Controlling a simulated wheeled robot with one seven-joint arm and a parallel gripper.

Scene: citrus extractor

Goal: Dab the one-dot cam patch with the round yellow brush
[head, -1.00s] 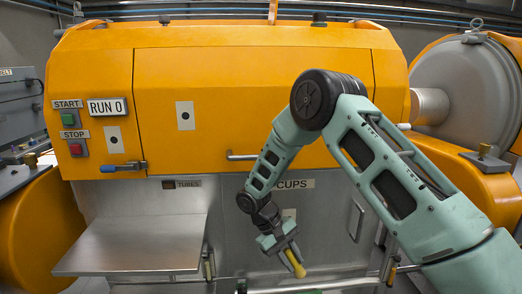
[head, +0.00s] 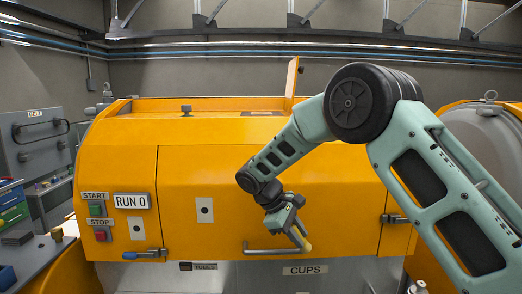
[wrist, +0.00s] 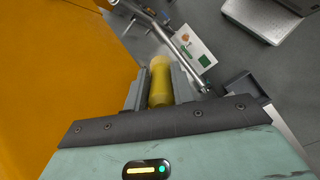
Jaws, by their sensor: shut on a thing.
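My gripper (head: 296,229) is shut on the round yellow brush (head: 304,242), which points down and to the right in the head view. In the wrist view the brush (wrist: 160,80) sits between the two fingers, its yellow body showing. The gripper is in front of the orange hood, close to the hood's bar handle (head: 262,252); I cannot tell whether they touch. Two white plates, each with a dark mark, show: one on the hood (head: 204,210) and one left of it (head: 136,228). I cannot make out which patch, if any, is the one-dot cam patch.
The START button (head: 96,209), STOP button (head: 102,234) and RUN 0 sign (head: 131,201) are at the machine's left. A blue-ended lever (head: 140,255) sits below. An orange panel (head: 292,77) stands upright on top. A grey workbench is at far left.

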